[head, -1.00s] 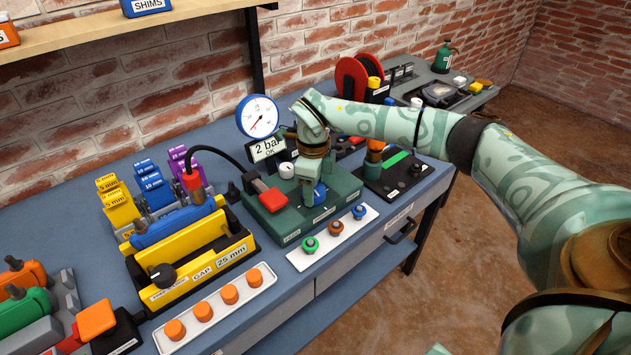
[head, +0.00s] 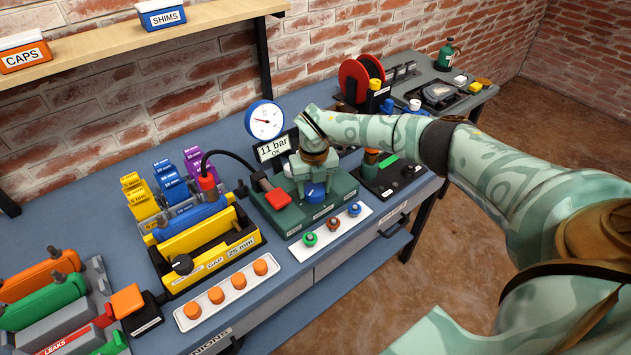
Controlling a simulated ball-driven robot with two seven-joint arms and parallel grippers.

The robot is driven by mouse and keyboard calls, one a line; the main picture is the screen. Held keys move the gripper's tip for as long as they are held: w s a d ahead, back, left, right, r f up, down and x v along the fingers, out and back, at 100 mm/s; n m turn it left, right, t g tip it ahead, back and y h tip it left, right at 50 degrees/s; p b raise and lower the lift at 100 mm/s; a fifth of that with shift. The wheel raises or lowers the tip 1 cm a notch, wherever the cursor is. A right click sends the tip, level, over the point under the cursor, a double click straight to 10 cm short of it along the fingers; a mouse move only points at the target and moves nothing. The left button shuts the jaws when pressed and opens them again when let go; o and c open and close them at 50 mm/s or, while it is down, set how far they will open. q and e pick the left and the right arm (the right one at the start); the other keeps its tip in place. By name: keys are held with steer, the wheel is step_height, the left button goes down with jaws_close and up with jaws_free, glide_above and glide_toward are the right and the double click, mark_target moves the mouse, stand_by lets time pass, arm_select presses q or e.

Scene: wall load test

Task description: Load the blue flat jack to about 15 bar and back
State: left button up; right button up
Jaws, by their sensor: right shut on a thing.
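The blue flat jack (head: 190,219) sits in the yellow press frame (head: 198,240) labelled GAP 25 mm, with a black hose rising from its red coupling (head: 208,184). The green pump unit (head: 285,217) stands to its right. Its display (head: 273,149) reads 11 bar OK, and the round dial gauge (head: 265,120) is behind it. My right gripper (head: 315,188) points down over the pump and is shut on the blue knob (head: 315,193) at the pump's front. The gripper hides part of the pump. My left gripper is not in view.
A white tray with green, red and blue caps (head: 332,227) lies in front of the pump. A tray of orange caps (head: 228,291) is in front of the press. Orange and green jacks (head: 40,290) stand at left. The CAPS and SHIMS boxes (head: 161,16) are on the shelf.

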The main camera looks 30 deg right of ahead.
mark_target(314, 188)
steer(key=shift+r+m+p, duration=0.1)
steer(key=shift+m+p, duration=0.9)
steer(key=shift+m, duration=0.9)
steer(key=o, duration=1)
steer(key=shift+c, duration=0.2)
step_height(314, 188, up, 16)
steer(key=p, duration=0.3)
steer(key=shift+p, duration=0.35)
